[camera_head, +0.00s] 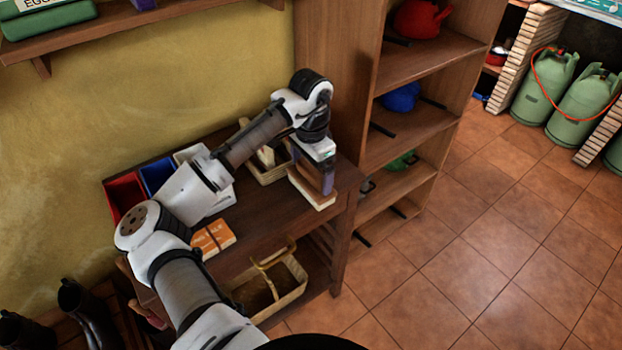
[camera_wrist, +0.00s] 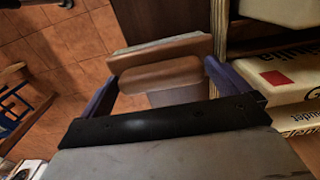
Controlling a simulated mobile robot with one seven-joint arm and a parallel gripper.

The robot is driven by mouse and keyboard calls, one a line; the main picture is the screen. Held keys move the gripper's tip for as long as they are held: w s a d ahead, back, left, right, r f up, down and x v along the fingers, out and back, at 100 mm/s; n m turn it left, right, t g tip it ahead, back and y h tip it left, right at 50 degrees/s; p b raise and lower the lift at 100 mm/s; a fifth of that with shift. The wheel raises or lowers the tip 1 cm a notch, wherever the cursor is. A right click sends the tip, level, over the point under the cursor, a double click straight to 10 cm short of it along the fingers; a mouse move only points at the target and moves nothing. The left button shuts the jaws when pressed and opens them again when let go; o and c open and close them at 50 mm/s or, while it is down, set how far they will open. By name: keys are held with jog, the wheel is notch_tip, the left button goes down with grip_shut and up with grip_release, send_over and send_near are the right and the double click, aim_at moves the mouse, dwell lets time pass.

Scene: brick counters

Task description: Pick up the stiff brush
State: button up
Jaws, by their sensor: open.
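The stiff brush, a brown wooden block with a paler grey-white layer along its far side, shows in the wrist view (camera_wrist: 160,74). My gripper (camera_wrist: 161,82) is open, with one purple finger at each end of the brush. Whether the fingers touch it I cannot tell. In the head view my gripper (camera_head: 326,182) points down at the right end of the dark wooden table (camera_head: 250,240). Brown and cream parts show just below and beside it, largely hidden by the hand.
Cream boxes with print (camera_wrist: 285,75) lie close to the right of my gripper in the wrist view. A tall wooden shelf (camera_head: 415,125) stands right of the table. An orange box (camera_head: 213,239) lies on the tabletop; a basket (camera_head: 265,290) sits below. Tiled floor at right is clear.

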aim_at(312, 169)
jog(key=shift+f, duration=0.1)
jog(key=shift+c, duration=0.3)
jog(key=c, duration=0.8)
notch_tip(312, 169, up, 20)
jog(key=shift+r+b, duration=0.1)
jog(key=shift+b, duration=0.4)
jog(key=o, duration=0.4)
jog(key=shift+c, duration=0.8)
jog(key=shift+d, duration=0.1)
